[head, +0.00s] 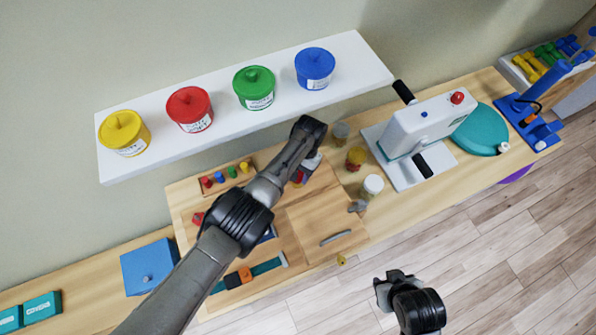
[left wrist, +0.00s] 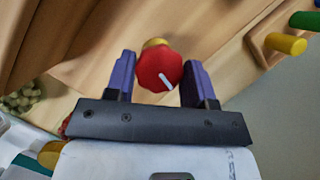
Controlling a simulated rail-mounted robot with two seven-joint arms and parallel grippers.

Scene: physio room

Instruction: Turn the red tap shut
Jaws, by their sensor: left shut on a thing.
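The red tap (left wrist: 160,69) is a round red knob with a white mark line, on a yellowish stem against a wooden panel. In the left wrist view it sits between the two purple fingers of my left gripper (left wrist: 160,60), which is shut on it. In the head view my left gripper (head: 305,172) is over the wooden board, and a little red (head: 297,177) shows beside it; my arm hides much there. My right gripper (head: 392,288) hangs over the floor in front of the bench, away from the tap; its fingers are not clear.
A white shelf (head: 348,78) with yellow, red, green and blue tubs is above the board. Coloured pegs (head: 226,175) stand on the board. Jars (head: 372,186) and a white machine (head: 425,128) stand to the right. A blue box (head: 148,268) is at left.

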